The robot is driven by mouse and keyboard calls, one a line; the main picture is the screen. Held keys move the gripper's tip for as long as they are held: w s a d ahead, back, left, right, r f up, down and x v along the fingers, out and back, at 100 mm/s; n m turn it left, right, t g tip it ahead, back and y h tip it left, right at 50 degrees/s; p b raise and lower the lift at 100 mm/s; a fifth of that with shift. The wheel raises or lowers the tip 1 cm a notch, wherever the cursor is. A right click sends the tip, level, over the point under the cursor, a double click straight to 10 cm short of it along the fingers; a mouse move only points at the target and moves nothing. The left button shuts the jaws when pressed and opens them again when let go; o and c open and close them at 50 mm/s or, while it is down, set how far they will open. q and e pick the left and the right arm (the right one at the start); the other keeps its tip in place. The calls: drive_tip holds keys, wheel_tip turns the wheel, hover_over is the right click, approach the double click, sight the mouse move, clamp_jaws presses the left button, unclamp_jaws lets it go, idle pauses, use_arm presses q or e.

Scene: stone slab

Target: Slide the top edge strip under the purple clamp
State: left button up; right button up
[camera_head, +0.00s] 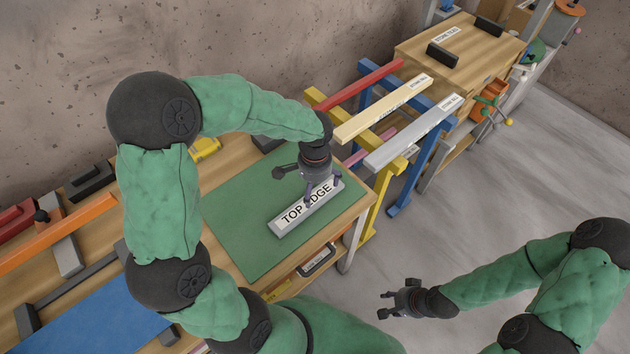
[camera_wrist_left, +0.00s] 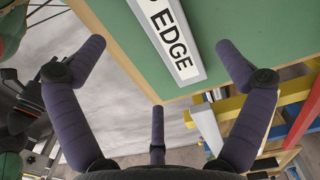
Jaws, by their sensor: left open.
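The top edge strip (camera_head: 293,217) is a grey bar with a white "TOP EDGE" label, lying flat on the green mat (camera_head: 236,222). It also shows in the left wrist view (camera_wrist_left: 165,22), between the spread fingers. My left gripper (camera_head: 322,193) is open and points down over the strip's right end; I cannot tell whether a finger touches it. In the left wrist view my left gripper (camera_wrist_left: 161,46) has its dark purple fingers wide apart. My right gripper (camera_head: 383,302) is open and empty over the floor. I cannot make out a purple clamp for certain.
Red, cream and grey bars (camera_head: 412,133) lie across yellow and blue trestles right of the bench. A wooden table (camera_head: 470,60) with black blocks stands at the back. A yellow object (camera_head: 204,148) and an orange bar (camera_head: 55,234) are on the bench.

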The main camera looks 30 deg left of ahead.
sight(315, 202)
use_arm(q)
wheel_tip(315, 202, down, 8)
drive_tip(key=shift+b, duration=1.1)
drive_tip(key=c, duration=1.5)
